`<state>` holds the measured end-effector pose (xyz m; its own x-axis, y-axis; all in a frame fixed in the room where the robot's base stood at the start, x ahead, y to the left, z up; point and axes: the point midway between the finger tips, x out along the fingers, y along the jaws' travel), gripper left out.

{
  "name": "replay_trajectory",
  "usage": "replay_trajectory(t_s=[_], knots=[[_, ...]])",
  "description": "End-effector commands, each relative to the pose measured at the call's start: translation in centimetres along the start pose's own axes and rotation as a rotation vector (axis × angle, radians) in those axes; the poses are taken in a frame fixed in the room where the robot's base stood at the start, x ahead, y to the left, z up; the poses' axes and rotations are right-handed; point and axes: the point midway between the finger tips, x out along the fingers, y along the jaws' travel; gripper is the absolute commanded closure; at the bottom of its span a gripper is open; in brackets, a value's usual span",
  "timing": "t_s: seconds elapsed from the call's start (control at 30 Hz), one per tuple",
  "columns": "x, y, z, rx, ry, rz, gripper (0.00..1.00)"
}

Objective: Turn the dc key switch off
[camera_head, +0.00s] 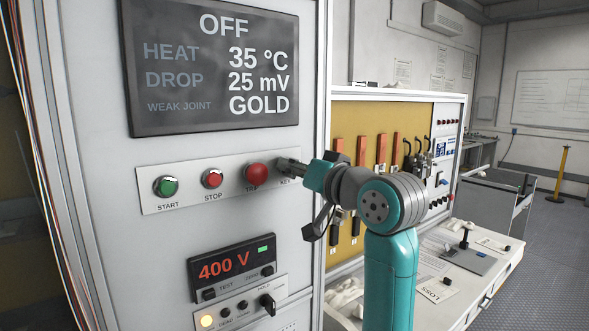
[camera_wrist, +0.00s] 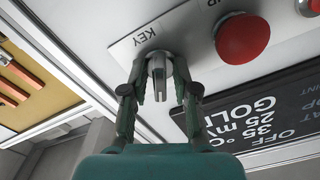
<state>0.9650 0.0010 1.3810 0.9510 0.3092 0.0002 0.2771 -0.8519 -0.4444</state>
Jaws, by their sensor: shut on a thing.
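The key switch sits at the right end of the push-button strip; in the wrist view its metal body (camera_wrist: 158,70) shows beside the label KEY. My gripper (camera_head: 289,166) reaches it from the right in the head view and mostly hides it there. In the wrist view the two dark fingers of my gripper (camera_wrist: 158,82) stand on either side of the key switch and are shut on it. The wrist view is upside down to the panel. I cannot tell the key's turned position.
The strip also carries a green START button (camera_head: 166,186), a red STOP button (camera_head: 212,178) and a large red button (camera_head: 256,174) close by. Above is a screen (camera_head: 215,65) reading OFF, 35 °C, 25 mV and GOLD. Below, a meter (camera_head: 231,266) reads 400 V.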

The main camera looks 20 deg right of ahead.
Motion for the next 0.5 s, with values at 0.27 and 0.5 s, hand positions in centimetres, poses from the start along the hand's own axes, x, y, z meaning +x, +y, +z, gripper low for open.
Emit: replay_trajectory(t_s=[0.27,0.5], knots=[[-0.01,0.0,0.06,-0.236,-0.002,0.001,1.0],[-0.01,-0.02,0.08,-0.38,-0.002,0.001,1.0]])
